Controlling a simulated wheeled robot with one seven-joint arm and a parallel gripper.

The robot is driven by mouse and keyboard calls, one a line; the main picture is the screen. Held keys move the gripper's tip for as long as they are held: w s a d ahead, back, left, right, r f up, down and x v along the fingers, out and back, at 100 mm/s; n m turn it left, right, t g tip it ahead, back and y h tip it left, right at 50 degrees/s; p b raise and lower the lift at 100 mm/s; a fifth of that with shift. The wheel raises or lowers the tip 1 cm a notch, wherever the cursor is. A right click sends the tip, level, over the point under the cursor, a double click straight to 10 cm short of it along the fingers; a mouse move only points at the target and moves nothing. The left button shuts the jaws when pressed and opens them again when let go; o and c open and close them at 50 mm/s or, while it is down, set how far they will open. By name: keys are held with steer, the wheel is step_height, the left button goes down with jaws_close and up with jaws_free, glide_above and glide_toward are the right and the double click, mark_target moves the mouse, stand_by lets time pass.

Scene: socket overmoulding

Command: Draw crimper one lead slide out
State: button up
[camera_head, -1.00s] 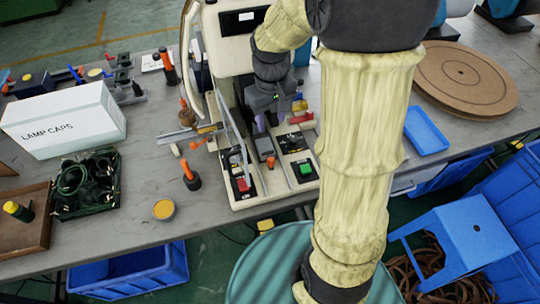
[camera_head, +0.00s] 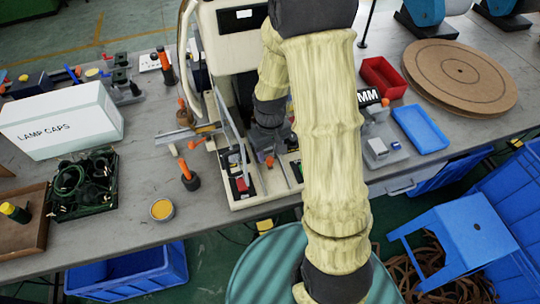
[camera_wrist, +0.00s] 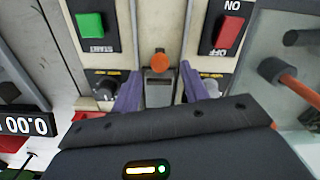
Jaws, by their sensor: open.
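The crimper (camera_head: 232,30) is a cream machine with a display, at the back middle of the bench in the head view. Its slide, a grey block (camera_wrist: 158,93) with an orange knob (camera_wrist: 160,62), lies in a channel between two cream panels. The knob also shows in the head view (camera_head: 269,161). I cannot tell how far the slide is out. My gripper (camera_wrist: 160,72) is open, its two purple fingers on either side of the slide just behind the knob. Contact with the slide cannot be made out. In the head view my arm hides the fingers.
An orange-handled tool (camera_head: 189,178) stands left of the crimper. A blue tray (camera_head: 420,128) and a red bin (camera_head: 383,78) are at right.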

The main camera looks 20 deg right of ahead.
steer(key=shift+f, duration=1.45)
jaws_close()
steer(key=shift+w, duration=0.1)
